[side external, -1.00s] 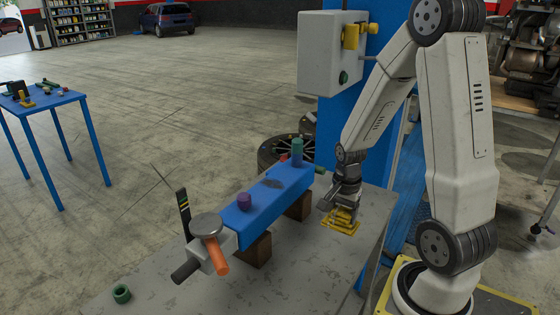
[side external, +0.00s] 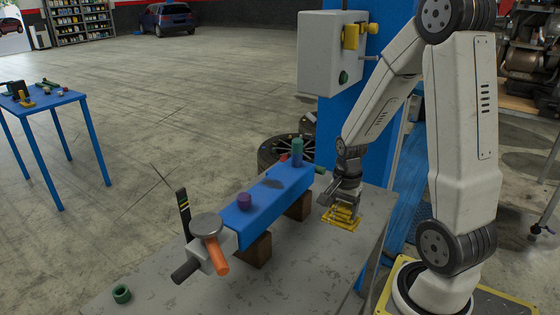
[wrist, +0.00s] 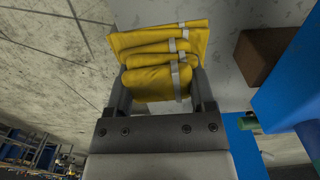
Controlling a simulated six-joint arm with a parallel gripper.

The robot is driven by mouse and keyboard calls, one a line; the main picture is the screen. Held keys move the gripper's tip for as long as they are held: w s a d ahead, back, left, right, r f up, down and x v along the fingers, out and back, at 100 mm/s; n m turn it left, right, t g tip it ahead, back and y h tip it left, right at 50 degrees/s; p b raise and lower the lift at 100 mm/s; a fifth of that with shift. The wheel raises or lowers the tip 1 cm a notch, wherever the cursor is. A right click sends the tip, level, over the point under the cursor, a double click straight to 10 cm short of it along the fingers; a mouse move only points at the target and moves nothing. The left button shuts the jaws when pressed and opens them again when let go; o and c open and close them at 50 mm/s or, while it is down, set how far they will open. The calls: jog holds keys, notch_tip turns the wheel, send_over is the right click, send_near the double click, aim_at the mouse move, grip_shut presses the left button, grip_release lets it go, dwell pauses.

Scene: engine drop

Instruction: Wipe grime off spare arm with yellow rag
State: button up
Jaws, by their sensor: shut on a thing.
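The yellow rag (side external: 341,217) is folded and has pale stripes; it also fills the space between the fingers in the wrist view (wrist: 165,55). My gripper (side external: 343,203) is shut on the rag, at or just above the bench top; I cannot tell if the rag still touches the bench. The spare arm is a blue beam (side external: 262,208) resting on brown blocks, left of my gripper. In the wrist view, the blue beam (wrist: 292,85) is at the right.
The grey bench (side external: 320,270) has free room in front of the beam. A green ring (side external: 121,294) lies at its front left. A grey-white end piece with an orange cylinder (side external: 216,256) joins the beam's near end. A blue post (side external: 345,110) stands behind.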

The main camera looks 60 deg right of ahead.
aim_at(344, 205)
notch_tip(344, 205, up, 18)
jog(key=w+a, duration=0.2)
jog(key=w, duration=0.8)
jog(key=w+a, duration=0.2)
jog(key=w, duration=0.8)
jog(key=f, duration=0.5)
jog(key=shift+d+f, duration=0.2)
jog(key=shift+d, duration=0.05)
jog(key=shift+f, duration=0.2)
